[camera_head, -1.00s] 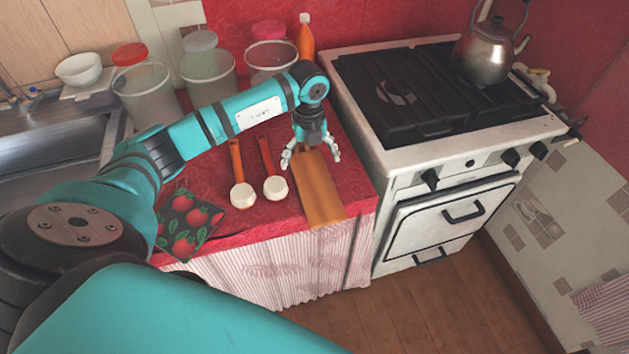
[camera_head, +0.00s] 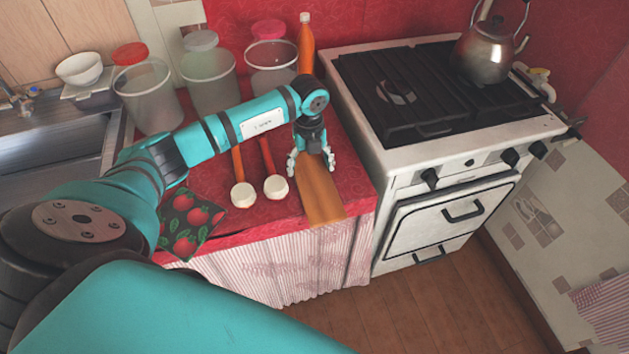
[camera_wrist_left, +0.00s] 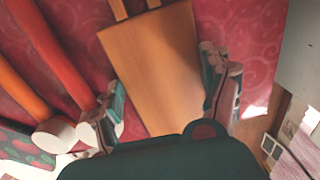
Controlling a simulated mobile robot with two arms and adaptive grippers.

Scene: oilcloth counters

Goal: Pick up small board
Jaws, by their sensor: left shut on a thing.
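The small board (camera_head: 322,200) is a plain wooden board lying on the red cloth-covered counter. Its near end reaches the counter's front edge. My left gripper (camera_head: 311,162) is over its far part, fingers pointing down, shut on the board. In the left wrist view the board (camera_wrist_left: 155,75) lies between the two fingers (camera_wrist_left: 165,92), one at each long side; its handle end shows at the top. I see no clear gap under the board. My right gripper is not in view.
A tomato-patterned board (camera_head: 188,222) lies farther left. Clear containers (camera_head: 209,80) and an orange bottle (camera_head: 306,45) stand behind. The stove (camera_head: 445,130) is at the right.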

